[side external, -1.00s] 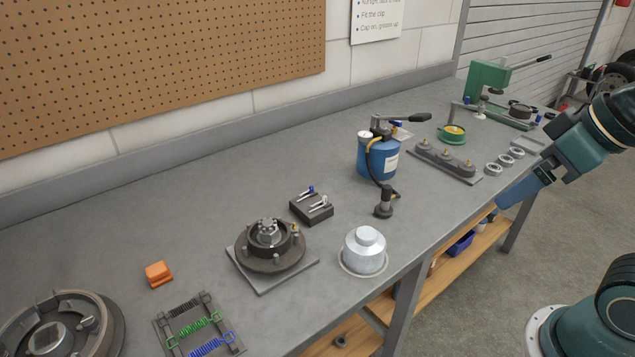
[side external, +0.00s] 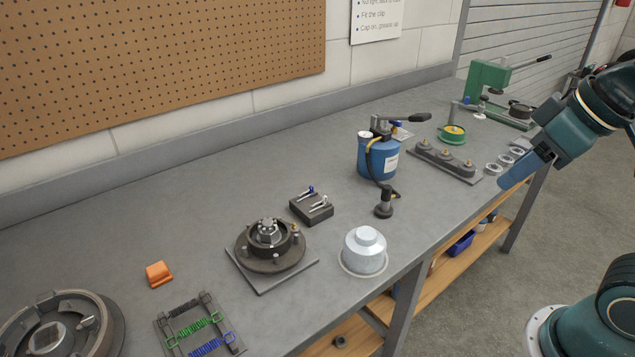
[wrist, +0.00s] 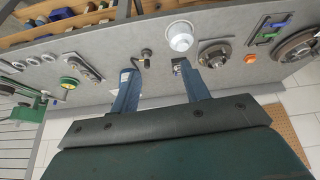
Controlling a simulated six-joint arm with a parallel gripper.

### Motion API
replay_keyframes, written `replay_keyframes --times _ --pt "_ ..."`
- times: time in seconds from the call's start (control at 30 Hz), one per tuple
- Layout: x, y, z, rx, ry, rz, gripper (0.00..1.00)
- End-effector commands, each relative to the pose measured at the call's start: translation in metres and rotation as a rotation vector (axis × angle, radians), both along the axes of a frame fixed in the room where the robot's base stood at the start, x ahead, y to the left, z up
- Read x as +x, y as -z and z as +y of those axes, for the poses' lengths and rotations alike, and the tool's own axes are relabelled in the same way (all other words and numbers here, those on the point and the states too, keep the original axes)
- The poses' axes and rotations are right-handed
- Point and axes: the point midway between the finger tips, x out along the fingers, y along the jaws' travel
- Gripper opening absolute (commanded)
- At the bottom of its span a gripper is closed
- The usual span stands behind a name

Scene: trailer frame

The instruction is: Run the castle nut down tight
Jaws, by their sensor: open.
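The castle nut (side external: 268,230) sits at the centre of the dark hub (side external: 273,254), on a grey plate at the front of the bench. The hub also shows in the wrist view (wrist: 214,54), right of my fingers. My gripper (side external: 513,181) is at the right side of the side view, over the bench's right part and well away from the hub. In the wrist view its two blue fingers (wrist: 157,72) are spread apart with nothing between them. How tight the nut sits cannot be told.
A silver cap (side external: 364,251) stands right of the hub. A block with clips (side external: 311,208) lies behind it. A blue grease pump (side external: 378,157) with a hose stands between hub and gripper. An orange piece (side external: 159,274) and a spring tray (side external: 198,325) lie left.

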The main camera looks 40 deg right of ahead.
Motion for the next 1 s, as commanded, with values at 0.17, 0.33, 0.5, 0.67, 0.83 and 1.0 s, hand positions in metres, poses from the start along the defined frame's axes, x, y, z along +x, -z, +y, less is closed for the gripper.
replay_keyframes --times 0.17,0.33,0.5,0.67,0.83,1.0 --pt "0.029 -0.017 0.008 -0.036 -0.105 0.037 0.46" --pt "0.063 -0.032 0.019 -0.078 -0.228 0.077 0.46" --pt "0.098 -0.041 0.032 -0.116 -0.354 0.115 0.46" --pt "0.132 -0.046 0.048 -0.15 -0.471 0.15 0.46" --pt "0.167 -0.045 0.066 -0.185 -0.599 0.185 0.46" --pt "0.201 -0.038 0.088 -0.218 -0.727 0.218 0.46"
